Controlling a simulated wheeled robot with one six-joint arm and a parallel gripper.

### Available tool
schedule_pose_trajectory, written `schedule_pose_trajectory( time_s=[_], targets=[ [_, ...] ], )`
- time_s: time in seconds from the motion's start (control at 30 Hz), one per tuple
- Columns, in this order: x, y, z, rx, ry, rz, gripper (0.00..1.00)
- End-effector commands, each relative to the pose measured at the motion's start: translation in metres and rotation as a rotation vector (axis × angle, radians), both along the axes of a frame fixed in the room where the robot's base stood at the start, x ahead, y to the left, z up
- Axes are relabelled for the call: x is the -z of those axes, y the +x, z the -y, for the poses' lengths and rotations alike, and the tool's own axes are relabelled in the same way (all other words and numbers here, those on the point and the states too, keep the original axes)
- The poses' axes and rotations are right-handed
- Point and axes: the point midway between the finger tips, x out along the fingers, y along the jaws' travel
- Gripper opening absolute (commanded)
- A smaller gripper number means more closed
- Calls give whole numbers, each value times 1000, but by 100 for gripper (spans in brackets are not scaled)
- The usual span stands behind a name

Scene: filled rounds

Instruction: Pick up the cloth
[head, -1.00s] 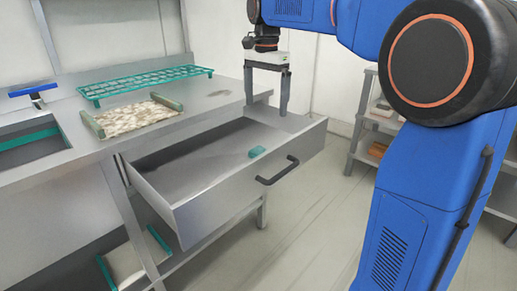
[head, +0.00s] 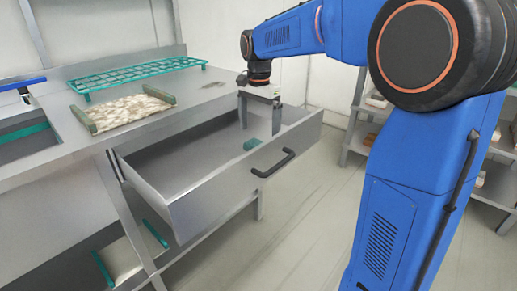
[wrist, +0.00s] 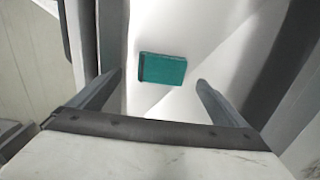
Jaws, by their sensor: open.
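The cloth (head: 252,144) is a small, flat teal rectangle lying on the floor of the open drawer (head: 205,203), near its front panel. In the wrist view the cloth (wrist: 163,69) lies just beyond and between my fingertips. My gripper (head: 260,119) points down into the drawer, above and slightly behind the cloth. It also shows in the wrist view (wrist: 160,80), with its two fingers wide apart and nothing between them. The exact height of the fingertips above the drawer floor is hard to tell.
The drawer's walls and black handle (head: 273,163) surround the space near the gripper. On the counter stand a teal wire rack (head: 135,78) and a mottled tray with green ends (head: 128,110). Shelves stand at right. The rest of the drawer looks empty.

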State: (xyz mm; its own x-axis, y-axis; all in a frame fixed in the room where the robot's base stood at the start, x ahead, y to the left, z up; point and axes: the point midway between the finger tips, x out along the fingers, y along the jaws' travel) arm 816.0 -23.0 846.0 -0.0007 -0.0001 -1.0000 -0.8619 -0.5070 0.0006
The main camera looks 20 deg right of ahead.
Motion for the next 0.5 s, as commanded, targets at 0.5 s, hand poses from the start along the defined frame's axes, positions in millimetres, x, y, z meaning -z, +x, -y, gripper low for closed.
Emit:
schedule_pose_trajectory(
  time_s=[0.5],
  targets=[
    [51,3,0,0,0,0,97]
  ],
)
